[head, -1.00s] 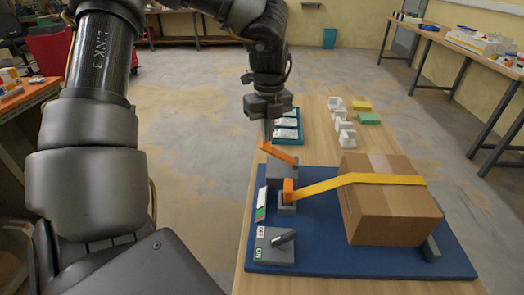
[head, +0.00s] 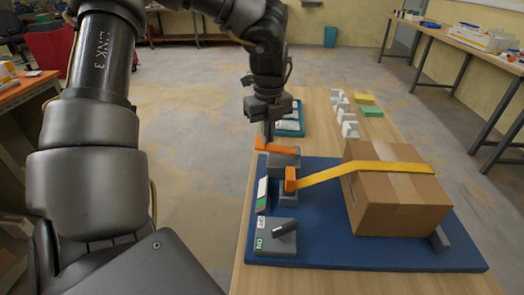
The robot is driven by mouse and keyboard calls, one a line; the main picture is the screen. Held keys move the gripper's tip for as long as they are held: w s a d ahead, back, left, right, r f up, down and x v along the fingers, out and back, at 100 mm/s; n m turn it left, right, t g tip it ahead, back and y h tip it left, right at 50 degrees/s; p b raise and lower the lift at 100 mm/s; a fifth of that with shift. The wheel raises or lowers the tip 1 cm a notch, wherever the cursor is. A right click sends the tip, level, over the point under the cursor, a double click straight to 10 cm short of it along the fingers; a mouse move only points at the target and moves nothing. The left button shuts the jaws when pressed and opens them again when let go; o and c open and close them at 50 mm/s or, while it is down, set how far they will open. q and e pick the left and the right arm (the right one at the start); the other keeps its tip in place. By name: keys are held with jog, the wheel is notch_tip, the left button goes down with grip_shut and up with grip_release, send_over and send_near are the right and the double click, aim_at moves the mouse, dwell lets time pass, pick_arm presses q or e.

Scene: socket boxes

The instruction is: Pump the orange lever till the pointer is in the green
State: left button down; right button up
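The orange lever (head: 278,149) sits on a grey block (head: 284,161) at the back left of a blue board (head: 330,252). It lies nearly level, its free end to the left. My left gripper (head: 267,132) points down with its fingertips at the lever's free end, seeming to touch it. Whether the fingers are open or shut is hard to see. A small gauge plate (head: 262,194), white with green and a little red, stands at the board's left edge. Its pointer is too small to read. My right gripper is out of view.
A yellow strap (head: 335,172) runs from an orange buckle (head: 291,180) over a cardboard box (head: 398,205). A grey ON/OFF switch (head: 277,238) is at the board's front left. Behind are a teal tray (head: 292,131), white blocks (head: 347,122) and a green block (head: 372,111).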

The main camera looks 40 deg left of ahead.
pick_arm(q)
jog(key=shift+f, duration=0.6)
jog(key=shift+w+d+r+p, duration=0.1)
jog(key=shift+r+p, duration=0.25)
jog(key=shift+r, duration=0.45)
jog(key=shift+r+p, duration=1.2)
jog(key=shift+r, duration=0.8)
notch_tip(320, 180, up, 5)
jog(key=p, duration=0.3)
